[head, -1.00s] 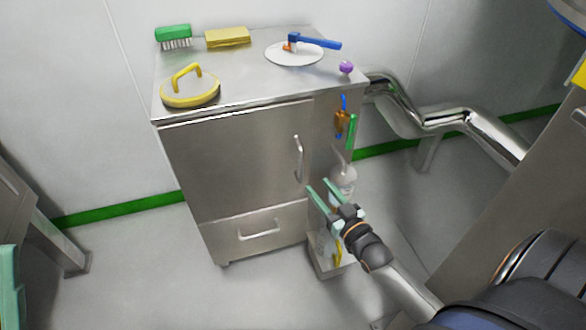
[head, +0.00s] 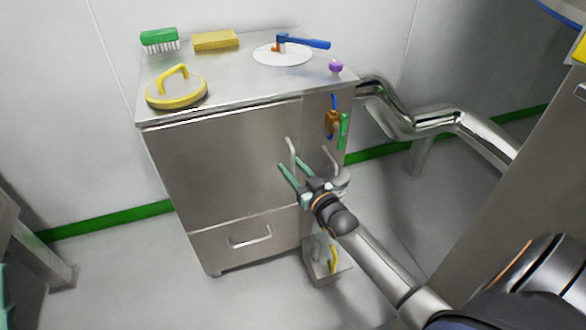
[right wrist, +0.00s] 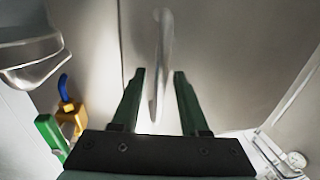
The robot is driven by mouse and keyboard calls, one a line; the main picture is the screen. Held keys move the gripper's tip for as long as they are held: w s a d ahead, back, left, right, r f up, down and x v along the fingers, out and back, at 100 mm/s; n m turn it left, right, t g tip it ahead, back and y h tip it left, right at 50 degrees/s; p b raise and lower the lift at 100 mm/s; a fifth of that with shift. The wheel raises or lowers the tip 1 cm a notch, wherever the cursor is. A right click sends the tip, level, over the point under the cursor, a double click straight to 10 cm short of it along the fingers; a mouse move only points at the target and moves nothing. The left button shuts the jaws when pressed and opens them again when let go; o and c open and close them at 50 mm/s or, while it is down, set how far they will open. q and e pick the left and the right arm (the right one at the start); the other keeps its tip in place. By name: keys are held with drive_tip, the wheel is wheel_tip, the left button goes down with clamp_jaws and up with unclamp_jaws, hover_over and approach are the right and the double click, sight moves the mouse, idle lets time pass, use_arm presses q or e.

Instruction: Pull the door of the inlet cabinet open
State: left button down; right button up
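The door's upright bar handle (head: 291,152) is near the right edge. My right gripper (head: 289,168) is open at this handle, its lower part hidden by the fingers. In the right wrist view, the handle (right wrist: 161,60) stands between the two green fingers (right wrist: 158,88), with visible gaps on both sides. I cannot tell how deep it sits between them.
A drawer with a bar handle (head: 250,241) lies below the door. A brush (head: 159,38), a sponge (head: 216,41), a yellow-handled lid (head: 177,92) and a purple knob (head: 336,66) are on top. A valve (head: 334,122) and pipe (head: 435,122) are at right.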

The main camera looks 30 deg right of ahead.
clamp_jaws()
idle(1.2)
